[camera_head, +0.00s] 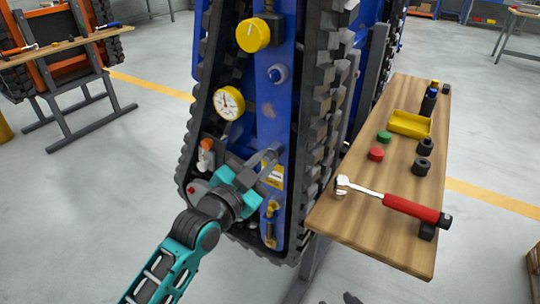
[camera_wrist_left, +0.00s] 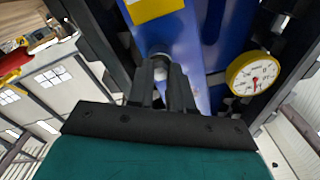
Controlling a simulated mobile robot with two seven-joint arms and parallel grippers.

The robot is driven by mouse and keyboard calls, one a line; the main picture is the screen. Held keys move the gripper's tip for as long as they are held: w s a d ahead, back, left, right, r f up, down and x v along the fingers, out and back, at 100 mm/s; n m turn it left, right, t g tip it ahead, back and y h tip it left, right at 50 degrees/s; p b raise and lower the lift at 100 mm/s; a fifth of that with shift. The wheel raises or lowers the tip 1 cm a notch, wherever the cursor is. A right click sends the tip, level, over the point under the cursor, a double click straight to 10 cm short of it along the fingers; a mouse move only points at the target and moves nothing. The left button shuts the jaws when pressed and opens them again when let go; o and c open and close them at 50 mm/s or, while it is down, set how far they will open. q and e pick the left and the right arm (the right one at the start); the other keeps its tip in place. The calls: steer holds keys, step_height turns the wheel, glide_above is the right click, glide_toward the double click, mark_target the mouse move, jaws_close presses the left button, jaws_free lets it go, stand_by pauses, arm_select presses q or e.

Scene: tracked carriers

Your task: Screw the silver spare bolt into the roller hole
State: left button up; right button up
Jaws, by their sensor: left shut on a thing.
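My left gripper (camera_head: 268,165) reaches to the blue panel (camera_head: 272,120) of the upright tracked carrier, just beside a yellow label (camera_head: 273,176). In the left wrist view its two dark fingers (camera_wrist_left: 162,78) are shut on a small light-grey piece (camera_wrist_left: 161,70), which looks like the silver bolt. Only a little of it shows between the fingers. A dark round rim shows just beyond the fingertips, against the blue panel; I cannot tell if it is the roller hole, or whether the bolt is in it. My right gripper is not in view.
Black tracks (camera_head: 318,130) flank the panel. The wooden bench (camera_head: 370,225) at right holds a red-handled ratchet (camera_head: 405,205), a yellow tray (camera_head: 410,124) and black sockets (camera_head: 424,147).

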arm_select(q)
jaws_close()
steer(key=m+p, duration=0.2)
steer(key=m, duration=0.3)
steer(key=shift+r, duration=0.2)
steer(key=m, duration=0.4)
steer(key=shift+f+m+p, duration=0.2)
steer(key=shift+m+p, duration=0.15)
steer(key=shift+m, duration=0.05)
steer(key=m, duration=0.3)
steer(key=shift+m+p, duration=0.3)
steer(key=shift+m, duration=0.1)
steer(key=m, duration=0.6)
